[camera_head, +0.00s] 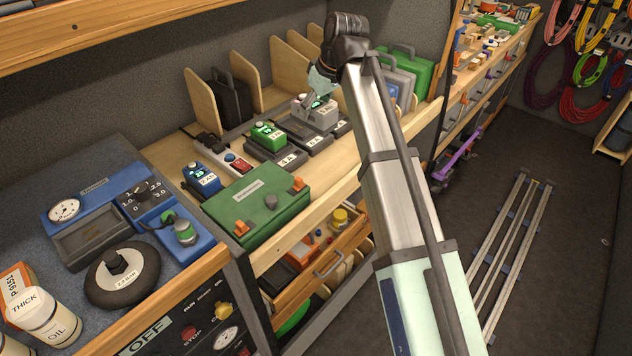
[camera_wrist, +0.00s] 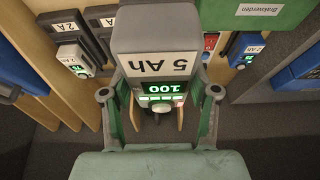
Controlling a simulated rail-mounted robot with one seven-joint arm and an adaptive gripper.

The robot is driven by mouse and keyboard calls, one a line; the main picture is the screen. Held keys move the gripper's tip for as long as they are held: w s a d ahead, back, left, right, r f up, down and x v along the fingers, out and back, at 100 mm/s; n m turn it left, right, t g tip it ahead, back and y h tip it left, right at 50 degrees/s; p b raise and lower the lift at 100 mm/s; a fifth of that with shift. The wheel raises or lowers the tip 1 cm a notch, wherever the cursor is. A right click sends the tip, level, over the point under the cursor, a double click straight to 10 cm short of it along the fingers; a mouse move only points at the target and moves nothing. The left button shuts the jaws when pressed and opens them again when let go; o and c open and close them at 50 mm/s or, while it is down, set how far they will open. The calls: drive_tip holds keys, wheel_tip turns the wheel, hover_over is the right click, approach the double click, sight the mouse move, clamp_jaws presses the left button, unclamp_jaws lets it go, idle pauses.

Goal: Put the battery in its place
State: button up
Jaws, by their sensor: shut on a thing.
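My gripper (camera_head: 318,84) is shut on a grey battery (camera_head: 316,110). In the wrist view, the battery (camera_wrist: 155,50) fills the middle, with a white "5 Ah" label and a green display reading 100. The gripper's fingers (camera_wrist: 160,110) are on either side of it. In the head view the battery is over the row of black chargers (camera_head: 273,152) on the wooden shelf; I cannot tell whether it touches one. A green battery (camera_head: 267,134) sits on a charger to its left. A blue battery (camera_head: 203,176) is further left.
A green case (camera_head: 258,208) lies near the shelf's front edge. A power strip with a red switch (camera_head: 237,163) is behind it. Wooden dividers (camera_head: 248,62), a black case (camera_head: 230,98) and a green case (camera_head: 408,70) stand at the back. A blue compressor (camera_head: 120,200) is at the left.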

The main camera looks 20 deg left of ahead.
drive_tip(key=f+p, duration=0.1)
drive_tip(key=f, duration=0.5)
drive_tip(key=f+p, duration=0.2)
drive_tip(key=f, duration=0.5)
drive_tip(key=f+p, duration=0.1)
drive_tip(key=f, duration=0.6)
drive_tip(key=shift+w+p, duration=0.25)
drive_tip(key=shift+p, duration=0.1)
drive_tip(key=shift+f, duration=0.1)
drive_tip(key=o, duration=1.6)
drive_tip(key=b+v, duration=0.2)
drive_tip(key=v, duration=1)
drive_tip(key=shift+b, duration=0.4)
